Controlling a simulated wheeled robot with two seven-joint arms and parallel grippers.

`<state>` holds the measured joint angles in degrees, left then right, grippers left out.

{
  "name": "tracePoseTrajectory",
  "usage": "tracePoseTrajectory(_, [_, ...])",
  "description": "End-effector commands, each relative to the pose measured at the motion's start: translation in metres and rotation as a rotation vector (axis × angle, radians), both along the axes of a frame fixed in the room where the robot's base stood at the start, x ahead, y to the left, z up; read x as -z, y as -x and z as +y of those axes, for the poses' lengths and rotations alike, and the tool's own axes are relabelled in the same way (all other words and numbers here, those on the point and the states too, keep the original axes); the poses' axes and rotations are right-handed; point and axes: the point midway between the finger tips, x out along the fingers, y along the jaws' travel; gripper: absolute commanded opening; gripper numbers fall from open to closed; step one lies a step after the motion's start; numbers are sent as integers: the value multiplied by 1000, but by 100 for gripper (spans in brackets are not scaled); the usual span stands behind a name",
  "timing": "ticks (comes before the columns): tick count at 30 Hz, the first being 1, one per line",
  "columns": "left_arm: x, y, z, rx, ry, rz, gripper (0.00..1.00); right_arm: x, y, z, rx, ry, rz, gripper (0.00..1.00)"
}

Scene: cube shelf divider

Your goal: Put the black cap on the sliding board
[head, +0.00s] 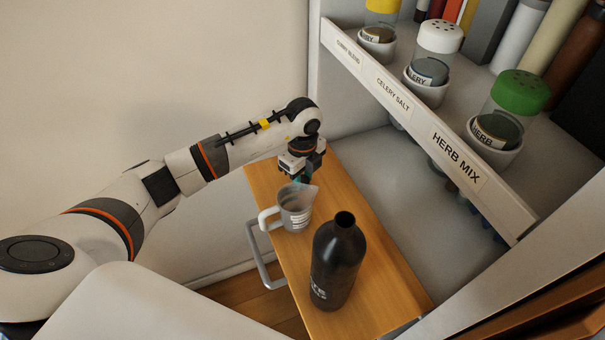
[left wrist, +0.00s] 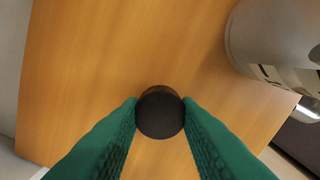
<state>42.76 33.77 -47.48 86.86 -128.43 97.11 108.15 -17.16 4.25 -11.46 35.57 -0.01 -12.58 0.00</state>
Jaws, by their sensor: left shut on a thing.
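The black cap (left wrist: 160,113) is round and sits between the green fingertips of my left gripper (left wrist: 160,115) in the left wrist view. The gripper is shut on it, above the wooden sliding board (left wrist: 90,60). Whether the cap touches the board I cannot tell. In the head view my left gripper (head: 302,175) is over the far end of the sliding board (head: 385,262), behind the measuring cup, and the cap is hidden there. My right gripper is not in view.
A grey measuring cup (head: 297,208) stands on the board close to my left gripper. A black bottle (head: 338,262) with an open neck stands nearer. A spice rack with labelled jars (head: 430,60) overhangs on the right. The board between gripper and left edge is clear.

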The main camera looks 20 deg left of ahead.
Motion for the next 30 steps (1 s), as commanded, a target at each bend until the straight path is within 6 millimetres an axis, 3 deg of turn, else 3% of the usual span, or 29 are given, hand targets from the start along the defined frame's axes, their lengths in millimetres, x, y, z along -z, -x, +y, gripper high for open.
tracePoseTrajectory(25, [8, 0, 0, 0, 0, 1, 0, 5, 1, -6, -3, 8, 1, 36])
tracePoseTrajectory(26, [8, 0, 0, 0, 0, 0, 31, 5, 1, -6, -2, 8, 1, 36])
tracePoseTrajectory(27, [7, 0, 0, 0, 0, 0, 37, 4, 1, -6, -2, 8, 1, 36])
tracePoseTrajectory(30, [7, 0, 0, 0, 0, 0, 37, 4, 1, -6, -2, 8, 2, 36])
